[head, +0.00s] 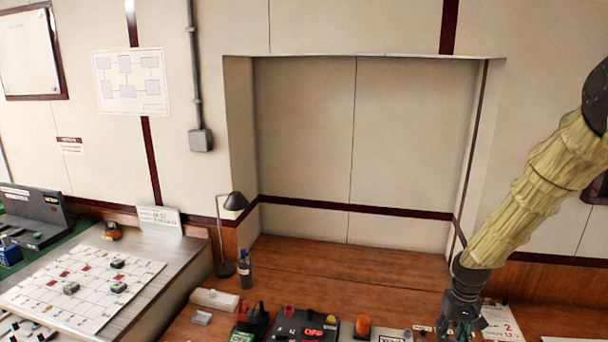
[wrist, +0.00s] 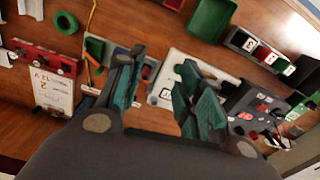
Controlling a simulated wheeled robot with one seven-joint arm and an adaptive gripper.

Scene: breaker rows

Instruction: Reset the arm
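My gripper (head: 462,322) hangs at the lower right of the head view, above the wooden desk (head: 345,265). My arm reaches down to it in a yellowish sleeve. In the wrist view the two teal fingers of my gripper (wrist: 160,85) stand apart with nothing visible between them. Desk surface and a white placard show beyond the gap. I cannot tell the exact height above the desk.
A black box with a red "OFF" display (head: 308,328), an orange knob (head: 363,325) and a bottle (head: 245,269) stand left of my gripper. A lamp (head: 232,203) stands farther left. The wrist view shows a green tray (wrist: 212,18). The desk's back is clear.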

